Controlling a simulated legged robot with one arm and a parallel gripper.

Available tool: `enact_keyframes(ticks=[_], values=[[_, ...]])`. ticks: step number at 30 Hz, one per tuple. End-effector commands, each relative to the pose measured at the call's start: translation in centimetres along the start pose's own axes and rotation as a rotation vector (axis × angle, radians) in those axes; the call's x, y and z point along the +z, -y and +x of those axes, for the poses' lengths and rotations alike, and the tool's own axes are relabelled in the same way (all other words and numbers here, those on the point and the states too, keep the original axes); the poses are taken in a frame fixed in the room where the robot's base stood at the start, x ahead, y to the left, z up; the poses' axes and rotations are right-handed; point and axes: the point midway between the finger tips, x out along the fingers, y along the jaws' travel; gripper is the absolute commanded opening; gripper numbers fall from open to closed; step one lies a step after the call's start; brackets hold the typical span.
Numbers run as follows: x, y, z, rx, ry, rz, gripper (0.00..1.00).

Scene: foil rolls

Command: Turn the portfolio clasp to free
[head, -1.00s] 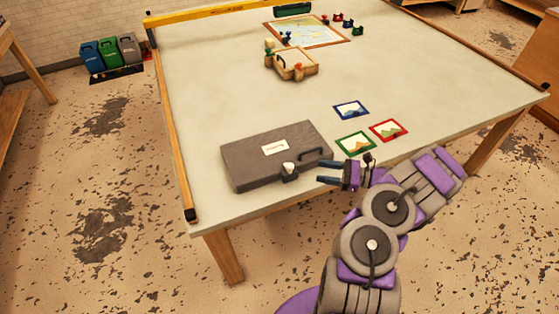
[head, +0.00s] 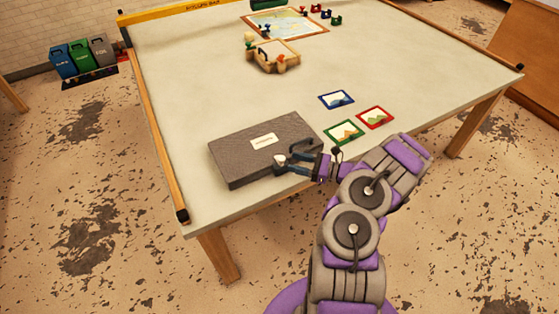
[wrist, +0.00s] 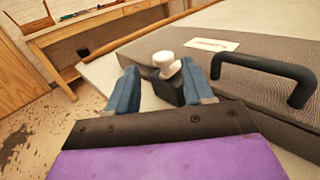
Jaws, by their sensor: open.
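The grey portfolio (head: 250,150) lies closed on the table near its front edge, with a pale label on top. It also shows in the wrist view (wrist: 250,65). Its clasp has a white knob (wrist: 167,64) on a dark base at the front side. The black handle (wrist: 262,72) is to the right of the clasp in the wrist view. My gripper (head: 282,163) is open at the clasp. In the wrist view its two blue fingers (wrist: 168,86) stand on either side of the clasp. I cannot tell whether they touch it.
Three framed cards, blue (head: 337,100), green (head: 344,132) and red (head: 375,117), lie right of the portfolio. The table (head: 200,100) is clear left of the box.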

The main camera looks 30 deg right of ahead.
Motion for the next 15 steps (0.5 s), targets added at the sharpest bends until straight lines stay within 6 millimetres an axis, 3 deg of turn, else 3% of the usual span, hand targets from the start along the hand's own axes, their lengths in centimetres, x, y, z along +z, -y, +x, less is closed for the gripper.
enact_keyframes(ticks=[6, 15], values=[[-0.2, 0.0, 3.9, 0.004, 0.002, 0.003, 0.52], [0.0, 0.0, 6.7, 0.001, -0.001, -0.003, 0.52]])
